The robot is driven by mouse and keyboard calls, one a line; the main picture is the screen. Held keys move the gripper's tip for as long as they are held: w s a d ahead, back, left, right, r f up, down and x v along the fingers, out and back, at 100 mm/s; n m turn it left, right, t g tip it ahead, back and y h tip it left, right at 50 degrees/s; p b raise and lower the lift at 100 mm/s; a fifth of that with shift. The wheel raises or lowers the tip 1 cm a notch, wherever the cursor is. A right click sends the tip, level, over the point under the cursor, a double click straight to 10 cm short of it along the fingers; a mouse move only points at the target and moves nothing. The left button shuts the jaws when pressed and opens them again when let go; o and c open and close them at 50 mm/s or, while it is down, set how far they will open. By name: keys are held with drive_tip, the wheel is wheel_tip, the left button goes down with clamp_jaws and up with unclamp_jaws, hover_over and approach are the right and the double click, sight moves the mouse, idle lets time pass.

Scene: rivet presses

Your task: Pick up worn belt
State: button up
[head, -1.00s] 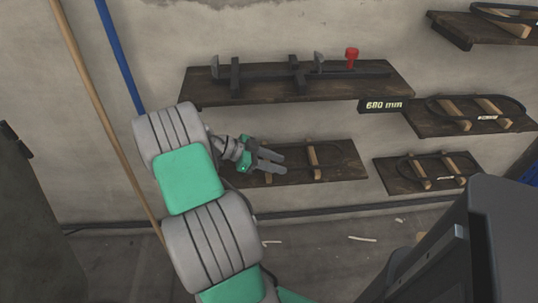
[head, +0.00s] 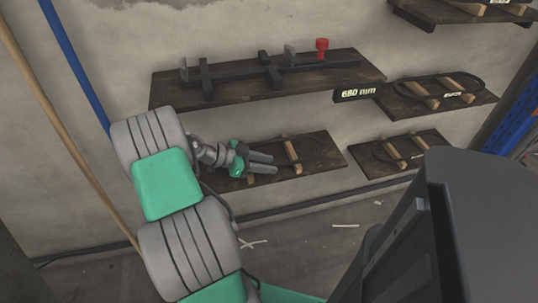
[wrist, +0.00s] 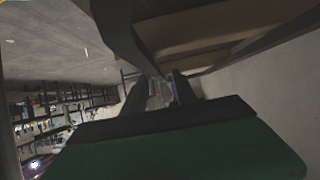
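The belt is a dark loop around wooden pegs on the lower left shelf (head: 325,158). It is hard to make out against the dark board in the head view. In the wrist view a dark band, apparently this belt (wrist: 118,32), curves from the top towards my fingertips and on to the upper right. My gripper (head: 275,163) is over this shelf, its fingers pointing right towards the right wooden peg (head: 293,155). The two fingers are apart in the wrist view (wrist: 164,88). I cannot tell whether the band lies between the fingertips or just beyond them.
A longer shelf (head: 225,92) with a metal gauge and a red knob (head: 322,46) is just above my gripper. Its label (head: 358,94) reads 680 mm. More belts sit on right-hand shelves (head: 440,98). A blue pole (head: 75,68) and a wooden pole stand left.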

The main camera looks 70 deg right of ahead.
clamp_jaws()
idle(0.7)
